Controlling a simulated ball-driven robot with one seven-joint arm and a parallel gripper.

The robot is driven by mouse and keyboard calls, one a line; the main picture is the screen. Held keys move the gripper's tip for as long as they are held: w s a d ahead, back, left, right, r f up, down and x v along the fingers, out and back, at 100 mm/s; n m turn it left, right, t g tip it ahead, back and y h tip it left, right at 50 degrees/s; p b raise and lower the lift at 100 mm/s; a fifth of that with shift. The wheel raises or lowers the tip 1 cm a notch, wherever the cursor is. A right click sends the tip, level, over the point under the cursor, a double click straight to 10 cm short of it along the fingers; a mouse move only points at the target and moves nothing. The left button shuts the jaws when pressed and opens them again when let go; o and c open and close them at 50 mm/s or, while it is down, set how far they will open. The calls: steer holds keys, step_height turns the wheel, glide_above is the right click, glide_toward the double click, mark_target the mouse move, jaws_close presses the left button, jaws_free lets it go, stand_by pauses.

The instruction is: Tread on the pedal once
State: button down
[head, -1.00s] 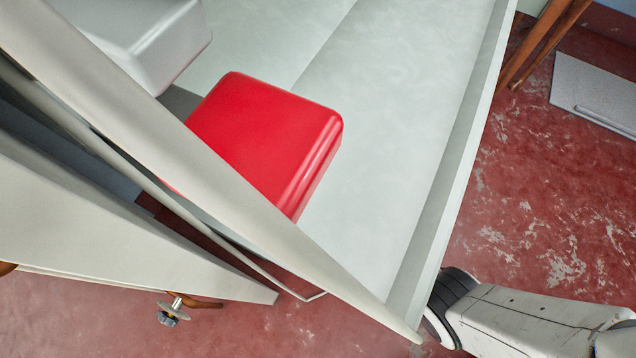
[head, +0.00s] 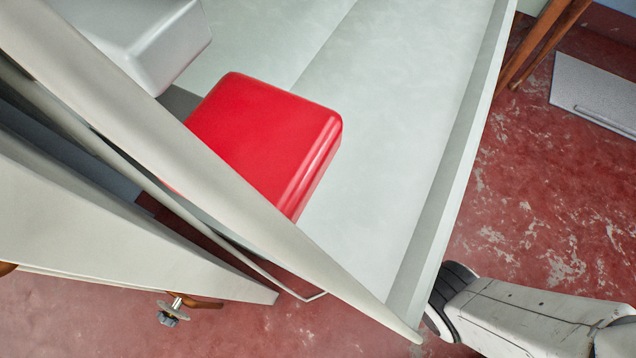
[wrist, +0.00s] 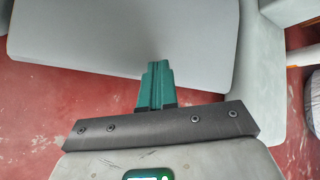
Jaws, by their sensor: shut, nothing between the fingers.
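I cannot make out a pedal for certain in either view. My gripper (wrist: 156,68) shows in the wrist view as two teal fingers pressed together, empty. They point at a pale grey panel (wrist: 125,35), and I cannot tell whether they touch it. The gripper is not visible in the head view. There, the pale machine body (head: 385,110) fills the middle, with a red block-shaped part (head: 262,140) on it.
A light grey block (head: 150,40) stands at the upper left. A flat grey plate (head: 590,92) lies on the worn red floor (head: 525,200) at the right, near wooden legs (head: 545,40). A small metal knob (head: 172,312) shows low at the left. Open floor shows on the right.

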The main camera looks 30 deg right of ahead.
steer(key=shift+f, duration=0.55)
stand_by(0.9)
